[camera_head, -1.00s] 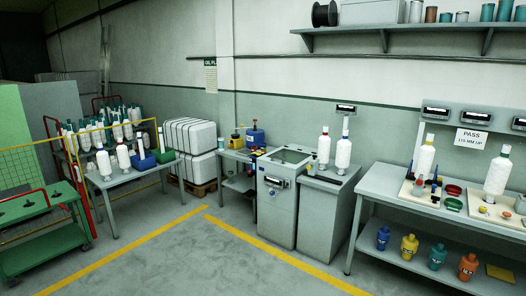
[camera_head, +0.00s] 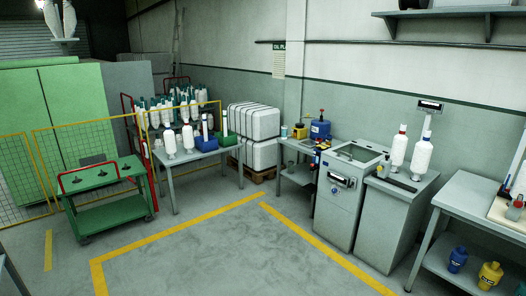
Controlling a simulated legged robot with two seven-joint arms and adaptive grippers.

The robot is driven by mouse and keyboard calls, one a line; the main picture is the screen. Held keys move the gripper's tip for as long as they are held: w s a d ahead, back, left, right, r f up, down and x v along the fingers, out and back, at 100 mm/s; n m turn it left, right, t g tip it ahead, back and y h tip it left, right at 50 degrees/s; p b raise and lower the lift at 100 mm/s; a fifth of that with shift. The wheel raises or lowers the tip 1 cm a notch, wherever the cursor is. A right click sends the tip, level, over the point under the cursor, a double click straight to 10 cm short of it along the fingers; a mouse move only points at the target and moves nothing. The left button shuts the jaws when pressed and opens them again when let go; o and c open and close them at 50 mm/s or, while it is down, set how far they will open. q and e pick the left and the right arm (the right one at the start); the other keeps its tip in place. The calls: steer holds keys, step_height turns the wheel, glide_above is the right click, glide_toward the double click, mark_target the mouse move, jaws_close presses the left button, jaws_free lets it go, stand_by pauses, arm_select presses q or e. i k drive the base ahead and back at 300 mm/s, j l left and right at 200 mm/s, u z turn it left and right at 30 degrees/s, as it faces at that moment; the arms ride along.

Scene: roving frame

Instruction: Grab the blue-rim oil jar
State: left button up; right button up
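I cannot tell for sure which thing is the blue-rim oil jar. A blue jar (camera_head: 457,259) stands on the lower shelf of the right bench, beside a yellow jar (camera_head: 490,275). On the grey cabinet, one white bottle has a red cap (camera_head: 399,147); the white bottle (camera_head: 422,153) beside it has a cap that looks blue. A blue container (camera_head: 320,129) stands on the small table by the wall. Neither of my grippers is in view.
The grey floor (camera_head: 220,250) with yellow lines is clear in front. A green cart (camera_head: 105,205) and yellow mesh fence stand at left. A table (camera_head: 200,158) with white bottles and blue and green bins stands in the middle. White stacked blocks (camera_head: 254,121) sit on a pallet behind.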

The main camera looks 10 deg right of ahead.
mark_target(329, 141)
steer(key=i+l+z, duration=0.1)
steer(key=i, duration=1.25)
steer(key=i+z, duration=0.15)
steer(key=i, duration=1.2)
steer(key=i+z, duration=0.15)
steer(key=i, duration=0.55)
steer(key=i+j, duration=0.15)
steer(key=i, duration=0.55)
steer(key=i+j+z, duration=0.15)
steer(key=i, duration=0.5)
steer(key=i+j+z, duration=0.15)
steer(key=i+z, duration=0.35)
steer(key=i+j+z, duration=0.25)
steer(key=z, duration=0.25)
steer(key=i+j+z, duration=0.25)
steer(key=j+z, duration=0.25)
steer(key=i+j+z, duration=0.2)
steer(key=j+z, duration=0.3)
steer(key=l, duration=0.1)
